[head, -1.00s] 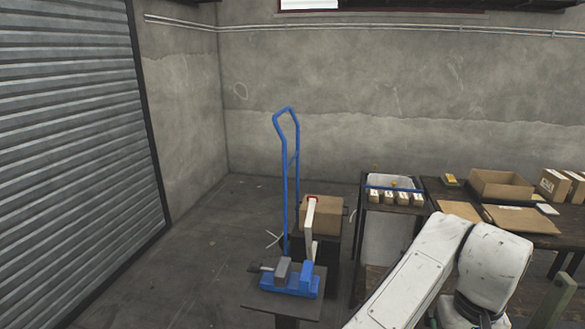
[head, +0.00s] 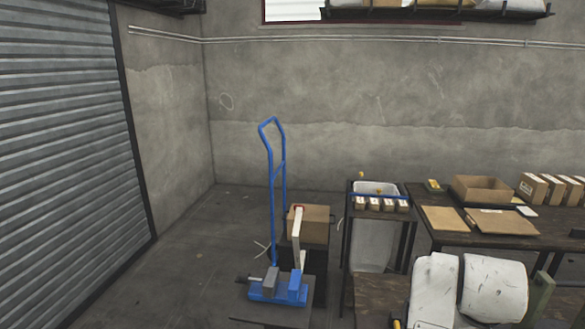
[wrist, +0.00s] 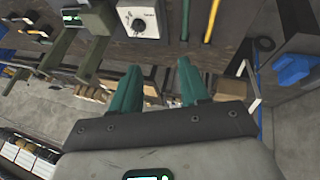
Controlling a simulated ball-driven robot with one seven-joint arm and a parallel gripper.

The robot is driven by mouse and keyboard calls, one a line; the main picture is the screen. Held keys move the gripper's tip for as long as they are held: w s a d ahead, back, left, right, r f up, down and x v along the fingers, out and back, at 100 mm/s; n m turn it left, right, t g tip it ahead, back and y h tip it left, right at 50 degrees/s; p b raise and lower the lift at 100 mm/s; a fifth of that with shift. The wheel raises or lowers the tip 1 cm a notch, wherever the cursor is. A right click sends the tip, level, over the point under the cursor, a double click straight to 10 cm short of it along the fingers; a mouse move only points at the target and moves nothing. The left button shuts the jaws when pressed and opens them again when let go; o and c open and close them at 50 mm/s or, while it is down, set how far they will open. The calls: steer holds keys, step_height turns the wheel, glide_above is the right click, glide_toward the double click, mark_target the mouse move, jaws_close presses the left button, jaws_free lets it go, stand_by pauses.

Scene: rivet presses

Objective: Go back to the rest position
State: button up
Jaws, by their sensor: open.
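My gripper (wrist: 160,88) shows in the wrist view with two teal fingers apart and nothing between them. Beyond the fingers are a dark panel and some brown cardboard boxes. In the head view my white arm links are at the lower right, and the gripper itself is out of that view. The rivet presses named for this place cannot be made out for certain. A white box with a dial (wrist: 139,18) is on the dark panel above the fingers, apart from them.
A blue vise (head: 278,287) stands on a small stand, with a blue hand truck (head: 281,190) behind it. A dark table (head: 455,238) on the right holds an open cardboard box (head: 482,188). Open floor lies left, by the roller shutter (head: 65,150).

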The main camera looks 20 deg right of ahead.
steer(key=s+a+f+n+t+y, duration=0.1)
steer(key=s+a+f+n+y, duration=0.2)
steer(key=a+f, duration=0.6)
steer(key=s+a+f+n+t+y, duration=0.1)
steer(key=s+a+f+n+y, duration=0.15)
steer(key=a+f, duration=0.7)
steer(key=s+a+f+g+b, duration=0.1)
steer(key=s+f+g+b, duration=0.2)
steer(key=s+f+b, duration=0.7)
step_height(320, 180, down, 3)
steer(key=shift+a+g, duration=0.3)
steer(key=shift+a, duration=0.05)
